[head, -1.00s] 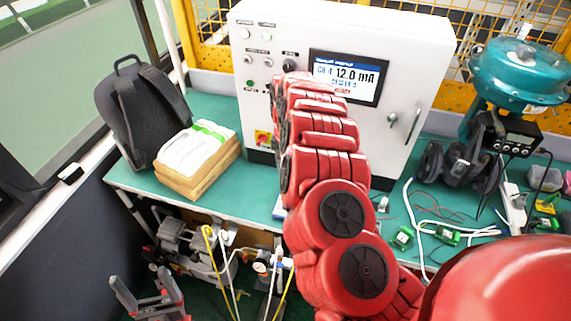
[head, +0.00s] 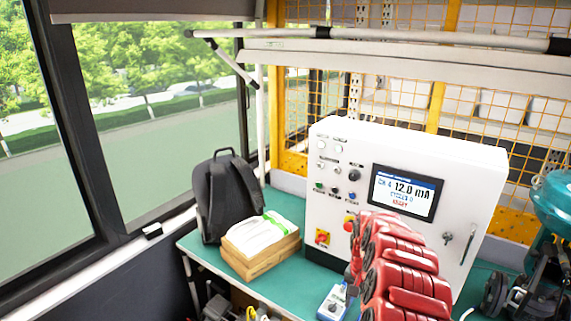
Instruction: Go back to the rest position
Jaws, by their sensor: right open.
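My red right arm rises from the lower edge in front of the white control cabinet (head: 330,150). My right gripper (head: 354,250) is at its upper end, mostly hidden by the ridged red links. It is open, and I see nothing held in it. A small blue and white device (head: 334,302) stands on the green bench (head: 207,249), left of the arm. The teal valve actuator (head: 555,200) is cut off at the right edge. My left gripper is not in view.
A black backpack (head: 228,195) and a wooden box with white packets (head: 262,243) sit on the bench's left end. Dark ear muffs (head: 494,293) lie right of the cabinet. Windows (head: 150,110) are at left, a yellow mesh fence (head: 410,95) behind.

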